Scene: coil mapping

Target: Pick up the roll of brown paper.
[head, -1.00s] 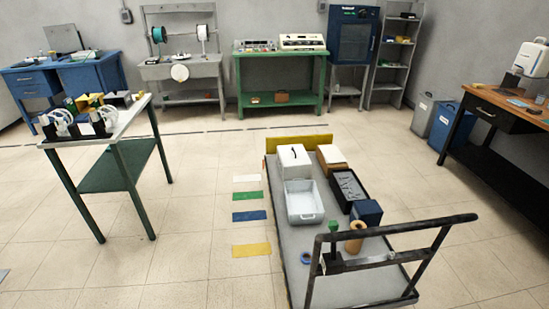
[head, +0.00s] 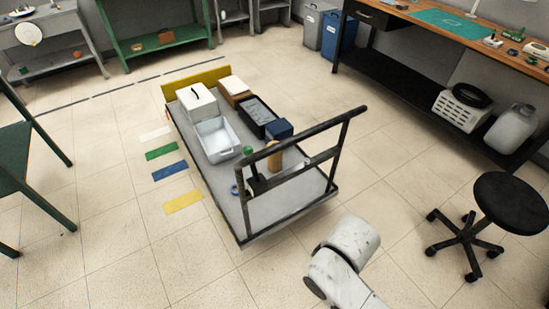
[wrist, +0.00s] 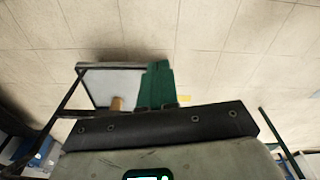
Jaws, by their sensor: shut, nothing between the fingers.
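The roll of brown paper (head: 274,157) stands upright on the grey cart (head: 283,203), near its handle end. A bar of the dark handle frame (head: 300,168) crosses close in front of it. In the wrist view, a small tan shape (wrist: 117,104) beside the green fingers looks like the same roll, partly cut off by my gripper's dark body. My gripper (wrist: 158,68) shows there with its green fingers together and empty, apart from the roll. In the head view only a white part of my arm shows at the bottom, and the gripper is out of the picture.
The cart also holds a grey bin (head: 217,140), a white box (head: 196,103), a black tray (head: 257,117), a dark blue box (head: 279,130) and a blue tape ring (head: 235,189). A black stool (head: 510,203) stands at the right. Floor around the cart is mostly clear.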

